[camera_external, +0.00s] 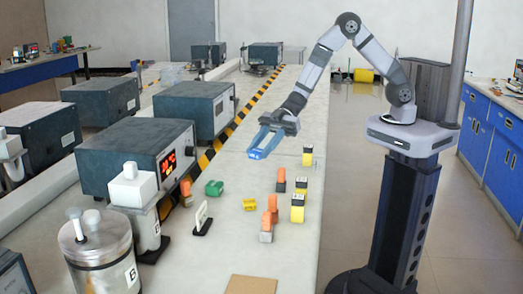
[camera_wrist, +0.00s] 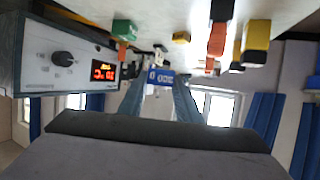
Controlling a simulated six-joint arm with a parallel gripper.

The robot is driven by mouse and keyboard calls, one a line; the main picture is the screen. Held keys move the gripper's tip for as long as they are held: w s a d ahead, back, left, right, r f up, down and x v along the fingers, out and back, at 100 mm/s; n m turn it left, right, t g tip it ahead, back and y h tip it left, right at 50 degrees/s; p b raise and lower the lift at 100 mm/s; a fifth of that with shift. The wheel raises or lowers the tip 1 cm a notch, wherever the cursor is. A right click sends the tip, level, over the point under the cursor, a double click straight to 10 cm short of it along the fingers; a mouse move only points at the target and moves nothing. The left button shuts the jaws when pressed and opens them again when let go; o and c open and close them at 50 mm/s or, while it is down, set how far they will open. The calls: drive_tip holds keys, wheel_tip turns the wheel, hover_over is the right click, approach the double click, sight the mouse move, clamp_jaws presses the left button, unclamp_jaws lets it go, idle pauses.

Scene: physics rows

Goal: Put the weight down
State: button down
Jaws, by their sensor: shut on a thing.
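My gripper (camera_external: 265,144) is above the left-middle part of the long bench, pointing down and left, with the bench top below it. In the wrist view, its two blue-grey fingers (camera_wrist: 161,83) close on a small blue block with a white marking (camera_wrist: 160,76), which appears to be the weight. In the external view this block (camera_external: 256,154) is hard to tell from the blue fingers. It appears held clear of the bench top, though its exact height cannot be told.
The bench (camera_external: 232,250) carries a green block (camera_external: 214,187), a yellow block (camera_external: 249,204), orange blocks (camera_external: 266,226) and yellow-black blocks (camera_external: 298,207). A display box (camera_external: 130,160) stands left, near a lidded canister (camera_external: 98,255). A brown board (camera_external: 250,285) lies in front.

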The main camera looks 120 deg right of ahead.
sight(260, 186)
drive_tip(key=shift+f+p, duration=0.3)
drive_tip(key=shift+f, duration=4.65)
